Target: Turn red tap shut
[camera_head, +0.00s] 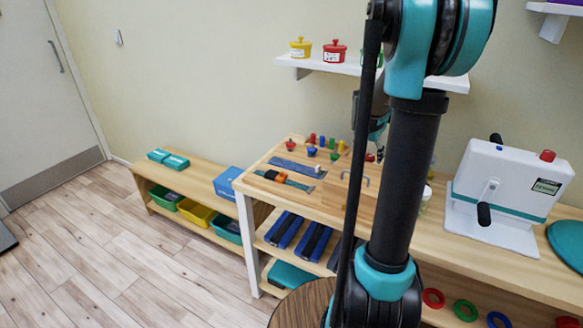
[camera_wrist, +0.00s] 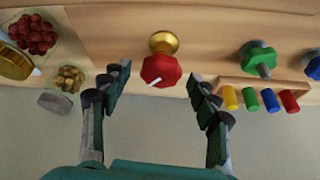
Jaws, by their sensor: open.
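The red tap (camera_wrist: 163,67) shows in the wrist view as a red many-sided knob with a short white mark on its face. It sits on a round gold fitting (camera_wrist: 163,42) on the wooden surface. My gripper (camera_wrist: 158,79) is open, with one finger to the left of the knob and one to the right. Clear gaps show between the knob and both fingers, and nothing is held. In the head view, my arm hides most of the gripper and the tap area.
In the wrist view, a green knob (camera_wrist: 260,57) and several coloured pegs (camera_wrist: 250,99) are at right. Red pieces (camera_wrist: 34,34) and gold pieces (camera_wrist: 69,78) lie at left. The head view shows a white hand-crank machine (camera_head: 505,188) at right; the floor (camera_head: 120,250) is open at left.

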